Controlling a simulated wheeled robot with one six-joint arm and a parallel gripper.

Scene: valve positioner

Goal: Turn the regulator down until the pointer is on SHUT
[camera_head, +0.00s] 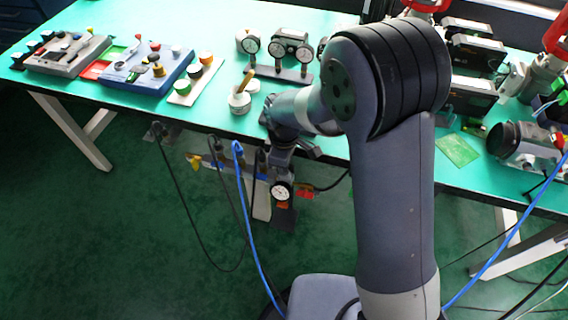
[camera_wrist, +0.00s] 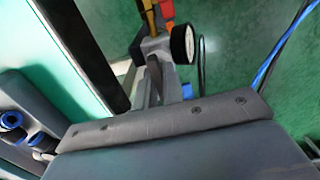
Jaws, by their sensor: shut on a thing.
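The regulator (camera_head: 281,191) hangs at the front edge of the green table, with a round white gauge facing out. In the wrist view its black-rimmed gauge (camera_wrist: 183,43) shows nearly edge-on, beside a grey body. My gripper (camera_head: 281,165) is just above the gauge, shut on the regulator's knob; the fingers hide most of the knob. In the wrist view my gripper (camera_wrist: 153,80) reaches toward the grey body. The pointer and the SHUT mark cannot be read in either view.
A rail (camera_head: 213,170) with hoses and cables hangs below the table edge. A blue hose (camera_head: 243,190) runs down just left of the regulator. A white pot (camera_head: 240,101) and a gauge stand (camera_head: 284,72) are on the table behind. Open floor lies in front.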

